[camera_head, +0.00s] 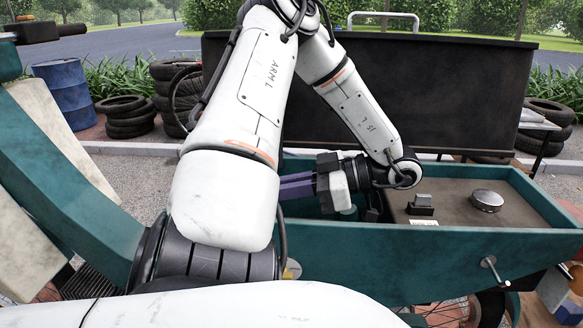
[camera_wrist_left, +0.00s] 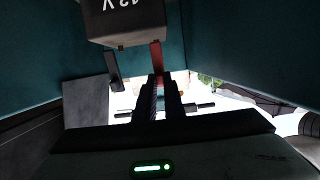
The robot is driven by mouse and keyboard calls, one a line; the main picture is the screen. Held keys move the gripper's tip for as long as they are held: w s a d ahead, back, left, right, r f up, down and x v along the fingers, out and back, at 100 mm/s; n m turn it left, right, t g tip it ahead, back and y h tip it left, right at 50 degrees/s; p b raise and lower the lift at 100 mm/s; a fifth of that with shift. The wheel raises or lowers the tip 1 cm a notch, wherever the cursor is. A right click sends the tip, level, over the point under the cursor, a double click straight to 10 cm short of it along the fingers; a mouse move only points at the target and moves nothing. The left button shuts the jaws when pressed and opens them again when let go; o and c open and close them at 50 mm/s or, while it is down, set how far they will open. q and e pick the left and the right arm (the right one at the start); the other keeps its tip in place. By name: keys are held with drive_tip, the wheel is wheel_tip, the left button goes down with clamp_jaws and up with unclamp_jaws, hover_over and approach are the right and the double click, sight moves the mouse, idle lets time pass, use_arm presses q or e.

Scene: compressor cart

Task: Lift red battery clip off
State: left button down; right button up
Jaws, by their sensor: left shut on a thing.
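The red battery clip (camera_wrist_left: 157,58) shows in the left wrist view, upright between the tips of my left gripper (camera_wrist_left: 157,84). The gripper is shut on it. Beside it is the grey battery (camera_wrist_left: 122,24) marked 12V, upside down in this view; whether the clip touches the battery I cannot tell. In the head view my left gripper (camera_head: 295,187) points left inside the teal cart (camera_head: 450,255), its tips hidden behind my arm. The clip and battery are hidden there too. My right gripper is not in view.
A dark clip-like part (camera_wrist_left: 113,72) hangs left of the fingers. Teal walls (camera_wrist_left: 230,40) close in on the gripper. On the cart's brown deck (camera_head: 455,205) are a black block (camera_head: 421,203) and a round metal cap (camera_head: 487,200). A dark panel (camera_head: 450,95) stands behind.

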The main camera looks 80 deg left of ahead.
use_arm(q)
drive_tip(key=shift+f, duration=0.1)
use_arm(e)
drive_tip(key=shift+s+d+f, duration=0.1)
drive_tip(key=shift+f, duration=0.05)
use_arm(q)
drive_tip(key=c, duration=1.8)
unclamp_jaws()
drive_tip(key=shift+c, duration=0.2)
wheel_tip(320, 180, up, 10)
drive_tip(key=p, duration=0.2)
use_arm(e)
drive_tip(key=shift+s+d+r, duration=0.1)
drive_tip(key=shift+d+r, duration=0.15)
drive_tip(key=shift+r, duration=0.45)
